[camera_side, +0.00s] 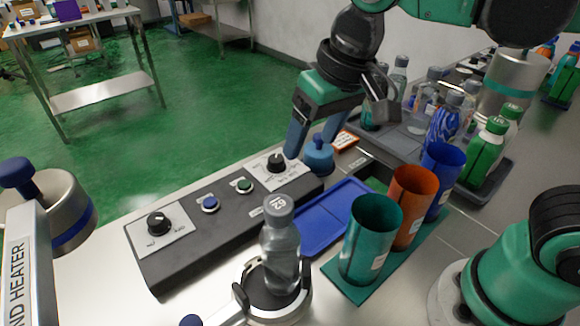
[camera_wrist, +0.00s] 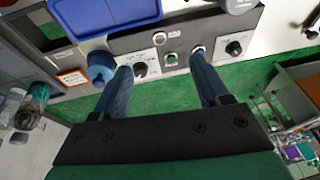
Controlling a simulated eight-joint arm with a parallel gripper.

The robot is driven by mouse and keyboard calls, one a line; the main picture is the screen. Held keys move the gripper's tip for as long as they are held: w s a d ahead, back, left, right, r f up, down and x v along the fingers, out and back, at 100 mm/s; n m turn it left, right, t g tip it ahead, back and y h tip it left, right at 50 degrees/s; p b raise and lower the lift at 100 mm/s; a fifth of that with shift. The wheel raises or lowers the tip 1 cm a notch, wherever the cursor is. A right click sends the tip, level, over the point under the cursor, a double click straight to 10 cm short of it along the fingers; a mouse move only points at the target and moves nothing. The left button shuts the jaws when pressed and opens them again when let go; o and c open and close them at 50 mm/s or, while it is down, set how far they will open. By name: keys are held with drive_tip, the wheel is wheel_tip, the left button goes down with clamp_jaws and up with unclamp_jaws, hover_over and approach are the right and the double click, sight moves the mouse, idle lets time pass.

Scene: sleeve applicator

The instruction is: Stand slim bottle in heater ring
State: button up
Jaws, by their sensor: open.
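A slim clear-grey bottle (camera_side: 283,255) with a grey cap stands upright in the side view, its base on the dark pad inside the metal heater ring (camera_side: 249,312). The ring's clips flank the bottle's lower part; exact seating is hard to tell. My gripper (camera_side: 308,150) is open and empty, above the back end of the control panel, well apart from the bottle. In the wrist view my gripper's two blue fingers (camera_wrist: 162,66) are spread wide with nothing between them. The bottle is not clearly visible there.
The control panel (camera_side: 225,235) has knobs and buttons. A blue tray (camera_side: 330,222) and teal (camera_side: 370,240), orange (camera_side: 408,205) and blue (camera_side: 440,180) cups are right of it. A blue-capped object (camera_side: 318,155) is beside my fingers. Several bottles stand behind, including a green one (camera_side: 485,150).

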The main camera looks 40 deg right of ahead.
sight(279, 204)
drive_tip(key=s+a+r+g, duration=0.1)
drive_tip(key=a, duration=0.1)
drive_tip(key=s+a+r+g, duration=0.1)
drive_tip(key=a, duration=0.2)
drive_tip(key=s+a+r+g+h, duration=0.1)
drive_tip(key=a+r, duration=0.1)
drive_tip(key=a, duration=0.1)
drive_tip(key=shift+s, duration=0.1)
drive_tip(key=shift+f, duration=4.45)
clamp_jaws()
drive_tip(key=shift+r, duration=0.1)
drive_tip(key=shift+r, duration=3.65)
